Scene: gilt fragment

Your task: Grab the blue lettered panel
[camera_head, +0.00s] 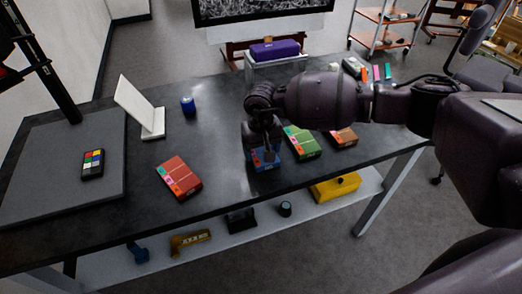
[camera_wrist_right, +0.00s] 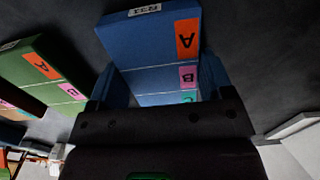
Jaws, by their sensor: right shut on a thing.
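The blue lettered panel (camera_head: 262,160) lies near the front edge of the dark table in the head view, partly hidden by my right gripper (camera_head: 265,150). In the right wrist view the blue panel (camera_wrist_right: 150,45) shows an orange label "A", a pink label "B" and part of a green label. My right gripper is shut on it, with a finger on each side. Whether the panel touches the table is hard to tell. My left gripper is not in view.
A green lettered panel (camera_head: 302,141) stands close to the right of the blue one, with a brown panel (camera_head: 343,138) beyond. A red panel (camera_head: 179,178) lies to the left. A blue cylinder (camera_head: 188,105) and white stand (camera_head: 140,108) are farther back.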

